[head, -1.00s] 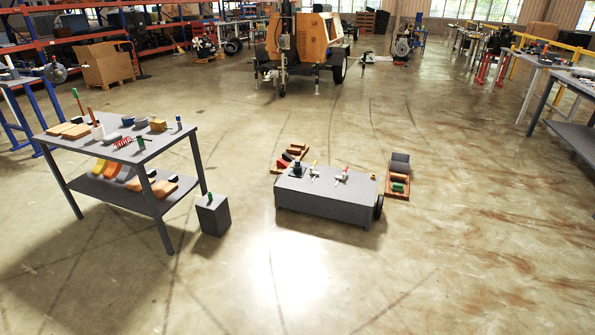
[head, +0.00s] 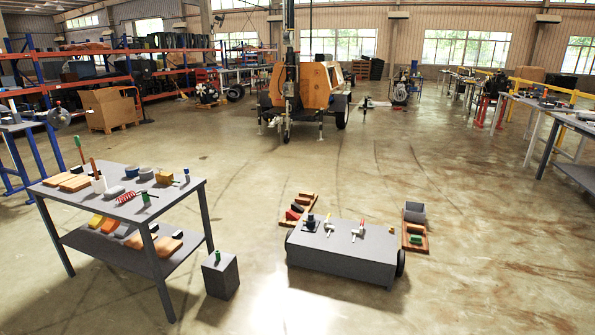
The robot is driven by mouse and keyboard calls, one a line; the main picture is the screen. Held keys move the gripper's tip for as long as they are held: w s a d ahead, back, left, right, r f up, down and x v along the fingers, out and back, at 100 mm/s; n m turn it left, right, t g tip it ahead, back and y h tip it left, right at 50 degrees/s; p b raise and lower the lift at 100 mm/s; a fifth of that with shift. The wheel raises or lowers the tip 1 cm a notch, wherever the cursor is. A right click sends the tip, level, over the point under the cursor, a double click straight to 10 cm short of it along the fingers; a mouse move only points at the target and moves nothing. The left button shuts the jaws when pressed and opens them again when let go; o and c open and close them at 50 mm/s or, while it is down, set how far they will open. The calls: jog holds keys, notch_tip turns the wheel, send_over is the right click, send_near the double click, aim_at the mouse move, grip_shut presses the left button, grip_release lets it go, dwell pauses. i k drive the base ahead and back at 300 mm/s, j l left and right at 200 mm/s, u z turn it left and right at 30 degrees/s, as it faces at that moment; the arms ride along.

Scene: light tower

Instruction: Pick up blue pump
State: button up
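A small dark blue upright object (head: 311,223), perhaps the blue pump, stands at the left end of the top of a low grey cart (head: 350,255) on the floor. It is too small in the head view to be sure what it is. A small blue thing (head: 187,175) stands at the right edge of the grey table (head: 160,215) on the left. A blue-grey round object (head: 146,173) also lies on that table. My gripper does not show in the head view.
A grey block with a green item (head: 220,274) stands between table and cart. A wheeled orange machine (head: 308,85) stands behind.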

aim_at(311, 224)
jog(key=i+j+u, duration=0.25)
jog(key=i, duration=0.7)
jog(key=i+u, duration=0.3)
jog(key=i, duration=0.7)
jog(key=i+z, duration=0.25)
jog(key=i, duration=0.25)
jog(key=i+j+z, duration=0.2)
jog(key=i, duration=0.35)
jog(key=i+j+z, duration=0.25)
jog(key=i, duration=0.25)
jog(key=i+j+z, duration=0.2)
jog(key=i+j, duration=0.2)
jog(key=i+j+z, duration=0.75)
